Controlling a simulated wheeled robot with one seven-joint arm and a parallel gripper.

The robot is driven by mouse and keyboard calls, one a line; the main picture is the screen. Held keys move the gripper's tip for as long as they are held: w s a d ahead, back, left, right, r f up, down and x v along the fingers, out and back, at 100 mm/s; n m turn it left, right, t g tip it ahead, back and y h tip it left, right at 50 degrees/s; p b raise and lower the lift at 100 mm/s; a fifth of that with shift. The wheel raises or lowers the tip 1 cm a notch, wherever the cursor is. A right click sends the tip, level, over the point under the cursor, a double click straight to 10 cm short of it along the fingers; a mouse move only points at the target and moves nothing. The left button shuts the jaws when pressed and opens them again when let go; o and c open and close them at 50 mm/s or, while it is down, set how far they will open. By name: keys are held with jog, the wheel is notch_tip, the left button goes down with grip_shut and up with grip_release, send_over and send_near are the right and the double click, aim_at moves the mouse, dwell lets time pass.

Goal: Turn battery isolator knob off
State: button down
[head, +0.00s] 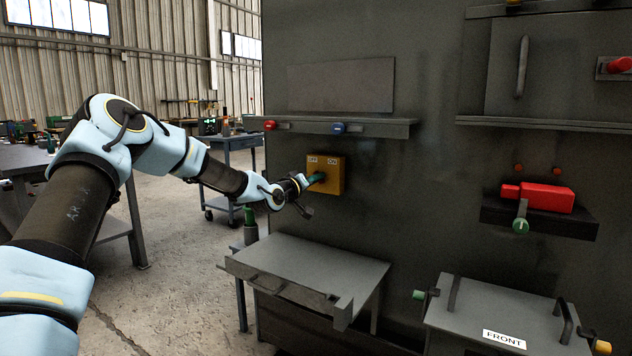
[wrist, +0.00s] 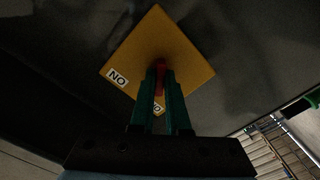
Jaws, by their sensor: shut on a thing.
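The battery isolator is a yellow box (head: 336,175) on the dark panel in the head view, with an OFF label at its upper left and an ON label at its upper right. In the wrist view the yellow plate (wrist: 185,58) appears turned like a diamond. A red knob (wrist: 160,70) stands out from its middle. My gripper (wrist: 162,85) has its green fingers shut on the knob, one on each side. In the head view my gripper (head: 317,178) reaches the box from the left and hides the knob. The fingers partly cover one label in the wrist view.
A red device (head: 545,197) sits on a ledge to the right, above a box marked FRONT (head: 500,315). A blue cart (head: 232,180) stands behind my arm.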

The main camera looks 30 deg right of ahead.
jog(key=shift+n, duration=0.6)
jog(key=c, duration=0.9)
grip_release()
jog(key=shift+a, duration=0.1)
jog(key=b+v, duration=0.1)
jog(key=v, duration=0.9)
jog(key=shift+s+a, duration=0.15)
jog(key=shift+a, duration=0.1)
